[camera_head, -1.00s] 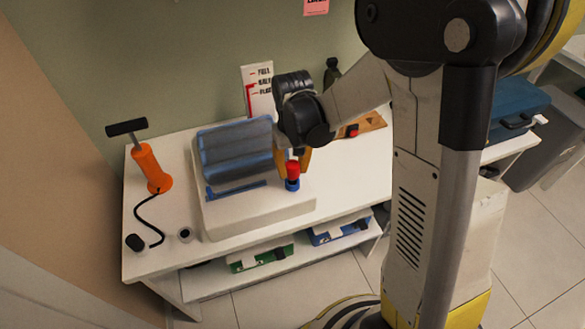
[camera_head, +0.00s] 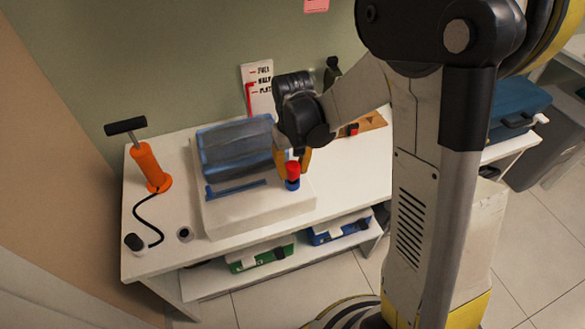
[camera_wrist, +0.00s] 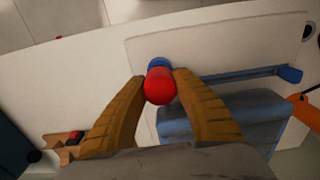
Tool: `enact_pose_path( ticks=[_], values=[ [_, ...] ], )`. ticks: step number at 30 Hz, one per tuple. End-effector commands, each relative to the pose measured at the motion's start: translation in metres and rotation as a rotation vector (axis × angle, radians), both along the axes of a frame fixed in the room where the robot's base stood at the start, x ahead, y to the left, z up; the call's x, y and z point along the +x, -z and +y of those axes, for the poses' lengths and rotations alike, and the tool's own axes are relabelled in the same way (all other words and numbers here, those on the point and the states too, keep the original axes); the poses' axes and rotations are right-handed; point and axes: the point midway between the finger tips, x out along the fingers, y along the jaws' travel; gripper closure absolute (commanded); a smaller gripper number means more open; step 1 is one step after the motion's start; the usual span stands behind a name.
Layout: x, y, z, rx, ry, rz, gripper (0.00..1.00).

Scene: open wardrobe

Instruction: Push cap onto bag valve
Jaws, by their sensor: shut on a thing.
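The bag (camera_head: 260,205) is a pale, flat block with a dark, blue-edged bundle (camera_head: 235,150) and a blue strip (camera_head: 235,189) on top. Its blue valve (camera_head: 292,184) stands at the bag's right front part. The red cap (camera_head: 292,168) sits upright right above the valve, and I cannot tell whether it is fully seated. My gripper (camera_head: 293,158) points down with its orange-brown fingers shut on the cap's sides. In the wrist view the cap (camera_wrist: 160,87) is between the two fingertips and partly covers the blue valve (camera_wrist: 158,63).
An orange hand pump (camera_head: 150,167) with a black hose stands on the white table (camera_head: 345,180) at the left. A small grey ring (camera_head: 184,234) lies near the front edge. Green (camera_head: 260,254) and blue (camera_head: 333,231) cases lie on the lower shelf.

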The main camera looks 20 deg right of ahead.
Motion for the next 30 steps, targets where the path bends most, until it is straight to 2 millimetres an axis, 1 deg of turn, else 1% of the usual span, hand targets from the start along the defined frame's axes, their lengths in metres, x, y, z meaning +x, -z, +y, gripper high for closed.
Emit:
enact_pose_path(
  ticks=[28,29,30],
  values=[
    [0.0,0.025,0.0,0.0,0.0,0.0,1.0],
    [0.0,0.024,0.0,0.0,0.0,0.0,0.58],
    [0.0,0.023,0.0,0.0,0.0,0.0,0.46]
  ],
)
